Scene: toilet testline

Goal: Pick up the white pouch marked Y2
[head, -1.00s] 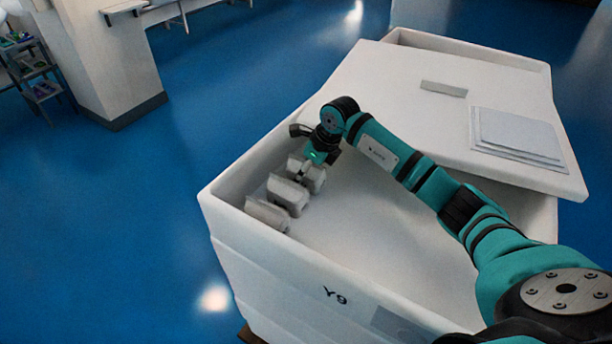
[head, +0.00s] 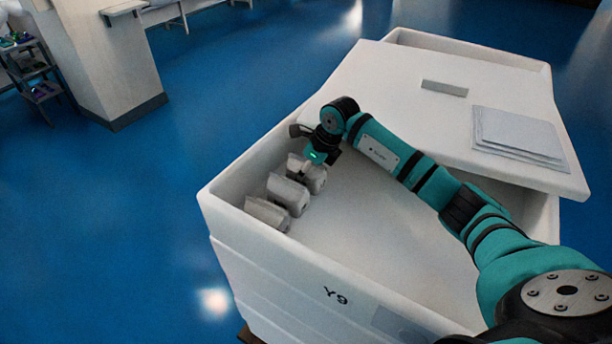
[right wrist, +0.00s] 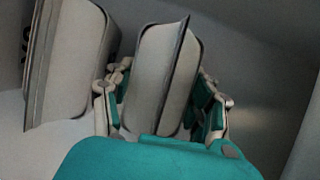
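Three white pouches stand in a row along the left inner wall of the white crate in the head view: a near one (head: 266,214), a middle one (head: 289,193) and a far one (head: 317,181). No Y2 marking can be read on any of them. My right gripper (head: 308,170) is down at the far pouch. In the right wrist view, the fingers of my right gripper (right wrist: 162,108) are spread on both sides of a white pouch (right wrist: 158,75), with narrow gaps seeming to remain. Another pouch (right wrist: 68,60) stands to its left, with partly cut-off dark lettering. My left gripper is out of view.
The open white crate (head: 270,286) is marked Y9 on its front. A white lid or board (head: 400,75) lies across its far part, bearing flat sheets (head: 520,135) and a small grey label (head: 444,88). The crate floor right of the pouches is clear.

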